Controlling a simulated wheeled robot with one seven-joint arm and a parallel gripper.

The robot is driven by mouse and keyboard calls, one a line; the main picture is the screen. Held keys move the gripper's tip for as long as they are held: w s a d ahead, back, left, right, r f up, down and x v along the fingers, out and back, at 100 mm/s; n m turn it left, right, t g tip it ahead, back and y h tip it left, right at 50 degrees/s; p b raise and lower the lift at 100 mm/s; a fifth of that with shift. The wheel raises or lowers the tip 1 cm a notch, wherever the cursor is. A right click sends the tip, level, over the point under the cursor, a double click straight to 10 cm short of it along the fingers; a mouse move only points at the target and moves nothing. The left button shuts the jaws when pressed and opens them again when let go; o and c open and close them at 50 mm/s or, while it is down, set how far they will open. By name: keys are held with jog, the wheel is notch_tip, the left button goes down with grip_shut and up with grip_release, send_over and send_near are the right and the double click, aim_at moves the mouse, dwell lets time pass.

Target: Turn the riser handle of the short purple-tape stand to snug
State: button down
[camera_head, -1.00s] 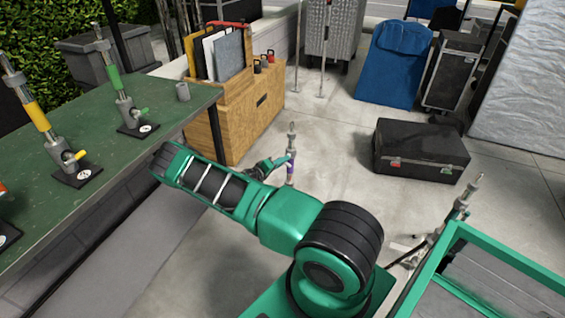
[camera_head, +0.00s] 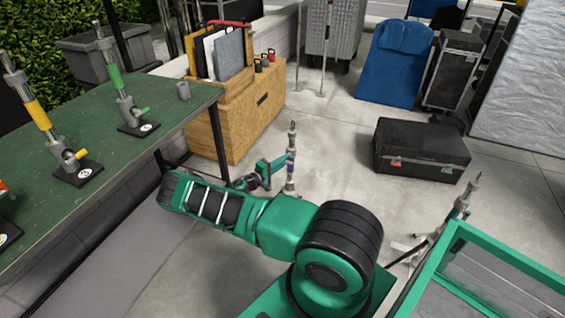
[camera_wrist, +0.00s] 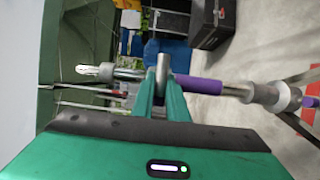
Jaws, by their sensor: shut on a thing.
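The short purple-tape stand (camera_head: 291,172) stands upright on the floor in the middle of the head view, its purple band part-way up the post. My gripper (camera_head: 283,163) reaches it from the left. In the wrist view the stand runs sideways, with its purple tape (camera_wrist: 203,85) right of my fingers and its silver top at the left. My gripper (camera_wrist: 163,88) is shut on a metal piece at the post, which looks like the riser handle (camera_wrist: 162,66). The fingers hide part of it, so its tightness cannot be told.
A green table (camera_head: 75,140) with several coloured-band stands is at the left. A wooden cabinet (camera_head: 228,130) stands behind the stand. A black case (camera_head: 420,152) lies to the right. Another stand (camera_head: 462,208) is beside a green-framed cart (camera_head: 475,240).

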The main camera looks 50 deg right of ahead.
jog(key=shift+s+f, duration=0.15)
jog(key=shift+f, duration=0.1)
jog(key=c, duration=1.7)
grip_release()
jog(key=shift+c, duration=0.2)
jog(key=shift+r, duration=0.1)
jog(key=a, duration=1)
jog(key=shift+a, duration=0.4)
